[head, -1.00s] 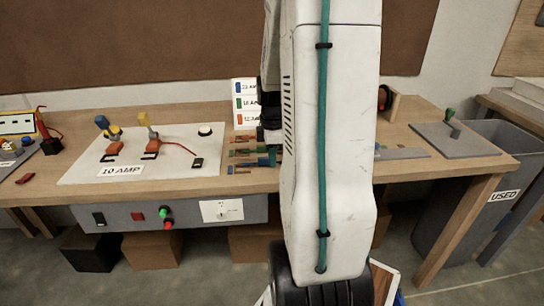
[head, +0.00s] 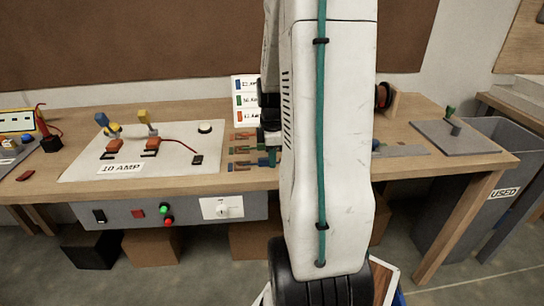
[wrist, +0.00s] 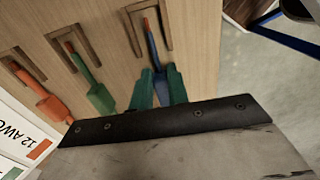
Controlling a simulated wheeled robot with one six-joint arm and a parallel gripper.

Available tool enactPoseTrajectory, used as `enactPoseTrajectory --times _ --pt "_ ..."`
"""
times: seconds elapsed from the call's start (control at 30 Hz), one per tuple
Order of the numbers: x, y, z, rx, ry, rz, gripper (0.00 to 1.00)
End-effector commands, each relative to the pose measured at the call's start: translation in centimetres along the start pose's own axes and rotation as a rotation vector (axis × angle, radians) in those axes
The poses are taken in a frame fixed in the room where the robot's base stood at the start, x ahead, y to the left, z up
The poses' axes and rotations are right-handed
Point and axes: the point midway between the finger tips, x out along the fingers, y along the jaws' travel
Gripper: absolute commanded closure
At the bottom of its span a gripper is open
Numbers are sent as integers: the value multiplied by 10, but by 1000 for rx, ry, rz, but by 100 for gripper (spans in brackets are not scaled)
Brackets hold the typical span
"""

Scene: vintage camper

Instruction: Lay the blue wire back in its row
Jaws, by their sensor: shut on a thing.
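In the wrist view, the blue wire (wrist: 156,52) is between the teal fingers of my gripper (wrist: 161,88), which is shut on it. Its thin red-orange tip (wrist: 147,24) reaches over a dark wooden slot frame (wrist: 137,32). I cannot tell whether the wire touches the bottom of that row. The green wire (wrist: 98,95) and the orange wire (wrist: 46,101) lie beside it in their own rows. In the head view, the rows (head: 240,150) show left of my arm, and my gripper (head: 271,153) is partly hidden there.
A card with wire labels (head: 245,101) stands behind the rows; its edge is also close to my gripper in the wrist view. A white 10 AMP panel (head: 95,178) lies to the left. A grey plate with a lever (head: 462,145) and a USED bin (head: 480,190) are right.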

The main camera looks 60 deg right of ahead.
Motion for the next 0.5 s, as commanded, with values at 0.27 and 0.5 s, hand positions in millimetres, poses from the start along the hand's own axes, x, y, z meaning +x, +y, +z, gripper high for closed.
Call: enactPoseTrajectory --times 0.27,0.5 --pt "0 0 0 0 0 0 58" --pt "-1 0 0 0 0 0 58"
